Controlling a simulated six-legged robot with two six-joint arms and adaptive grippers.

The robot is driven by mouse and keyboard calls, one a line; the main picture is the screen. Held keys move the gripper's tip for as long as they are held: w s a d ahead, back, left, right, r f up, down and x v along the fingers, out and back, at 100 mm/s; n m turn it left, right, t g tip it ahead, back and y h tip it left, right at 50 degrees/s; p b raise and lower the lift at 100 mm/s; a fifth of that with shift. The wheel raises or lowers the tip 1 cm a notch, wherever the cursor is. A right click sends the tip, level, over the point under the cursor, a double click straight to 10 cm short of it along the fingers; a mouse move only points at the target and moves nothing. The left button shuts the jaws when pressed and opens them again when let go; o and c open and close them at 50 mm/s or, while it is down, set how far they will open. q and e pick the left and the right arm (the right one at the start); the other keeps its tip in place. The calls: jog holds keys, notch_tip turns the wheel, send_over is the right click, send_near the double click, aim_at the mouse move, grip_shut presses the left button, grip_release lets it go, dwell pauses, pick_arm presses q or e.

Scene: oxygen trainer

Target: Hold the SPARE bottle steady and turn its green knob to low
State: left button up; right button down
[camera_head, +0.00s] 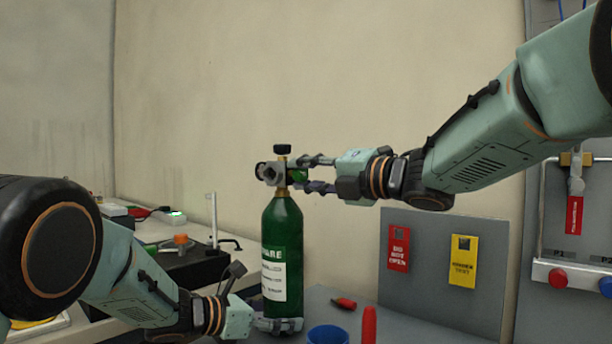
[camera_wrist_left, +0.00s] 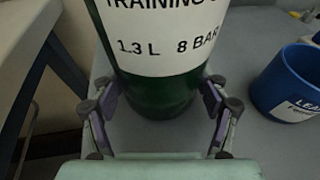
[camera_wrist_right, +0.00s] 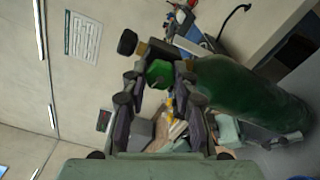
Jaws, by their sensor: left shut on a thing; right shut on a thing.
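The SPARE bottle (camera_head: 283,235) is a green cylinder with a white label, standing upright near the table's edge. Its lower body and label also show in the left wrist view (camera_wrist_left: 160,40). My left gripper (camera_head: 284,324) is shut around the bottle's base, one finger on each side in the left wrist view. The green knob (camera_wrist_right: 159,73) sits at the side of the bottle's valve, between the fingers of my right gripper (camera_wrist_right: 157,88). My right gripper is shut on the knob and comes in from the right in the head view. The knob's setting marks cannot be read.
A blue cup (camera_head: 327,335) stands right of the bottle. A red tapered object (camera_head: 369,325) stands beside it. A grey panel with a red tag (camera_head: 398,248) and a yellow tag (camera_head: 463,261) stands behind. A black box (camera_head: 192,262) is at left.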

jog(key=m, duration=1.3)
jog(key=shift+r+m, duration=0.1)
jog(key=shift+m, duration=0.2)
dwell(0.5)
jog(key=c, duration=1)
grip_release()
jog(key=shift+d, duration=0.1)
jog(key=v, duration=1.2)
jog(key=shift+s, duration=0.1)
